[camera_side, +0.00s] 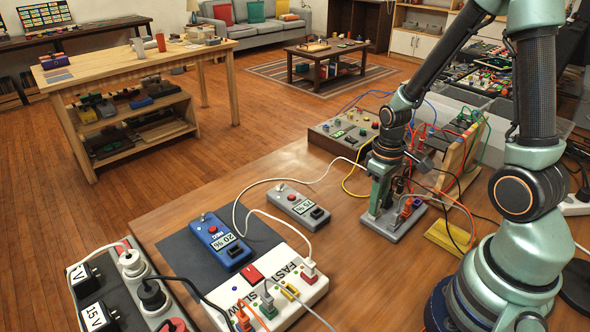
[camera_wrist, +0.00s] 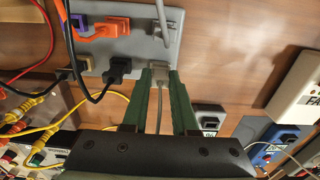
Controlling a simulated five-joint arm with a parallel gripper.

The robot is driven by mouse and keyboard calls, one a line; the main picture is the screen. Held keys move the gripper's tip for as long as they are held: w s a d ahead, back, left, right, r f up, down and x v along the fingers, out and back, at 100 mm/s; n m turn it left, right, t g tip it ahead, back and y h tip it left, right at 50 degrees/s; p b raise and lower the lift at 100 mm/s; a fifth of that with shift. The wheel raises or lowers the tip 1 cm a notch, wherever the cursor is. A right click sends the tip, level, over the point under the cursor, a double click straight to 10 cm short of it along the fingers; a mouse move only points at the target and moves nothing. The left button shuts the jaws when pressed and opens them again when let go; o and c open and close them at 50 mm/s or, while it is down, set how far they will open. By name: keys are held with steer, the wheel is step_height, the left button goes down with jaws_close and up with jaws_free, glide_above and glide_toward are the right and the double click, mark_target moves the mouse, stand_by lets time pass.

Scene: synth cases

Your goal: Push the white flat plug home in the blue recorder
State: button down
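The blue recorder (camera_side: 219,240) lies on a dark mat at the left of the bench, with a label, a red button and a dark socket at its near end; its blue body also shows in the wrist view (camera_wrist: 268,152). My gripper (camera_side: 383,208) is down at a grey board (camera_side: 402,225), well right of the recorder. In the wrist view my green fingers (camera_wrist: 161,76) close on both sides of a pale flat plug (camera_wrist: 160,72), whose cord runs back between them. The plug is at the edge of the grey board; I cannot tell whether it is seated there.
A grey box (camera_side: 296,205) lies between recorder and gripper. A white FAST/SLOW board (camera_side: 290,310) with several plugs stands nearer the camera, beside a power strip (camera_side: 130,280). A black plug (camera_wrist: 120,68) and orange plug (camera_wrist: 105,27) sit beside the pale one. Loose cables cross the bench.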

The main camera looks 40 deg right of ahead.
steer(key=shift+r, duration=1.9)
steer(key=w+a+r, duration=0.2)
steer(key=w+a, duration=0.5)
steer(key=a, duration=0.4)
steer(key=w+a+r, duration=0.2)
steer(key=w+a, duration=0.4)
steer(key=a, duration=1.4)
steer(key=shift+w+d+f, duration=0.1)
steer(key=shift+d+f, duration=0.05)
steer(key=shift+f, duration=1)
steer(key=shift+w+d+f, duration=0.1)
steer(key=shift+f, duration=1.05)
steer(key=shift+f, duration=1.05)
steer(key=c, duration=0.6)
jaws_free()
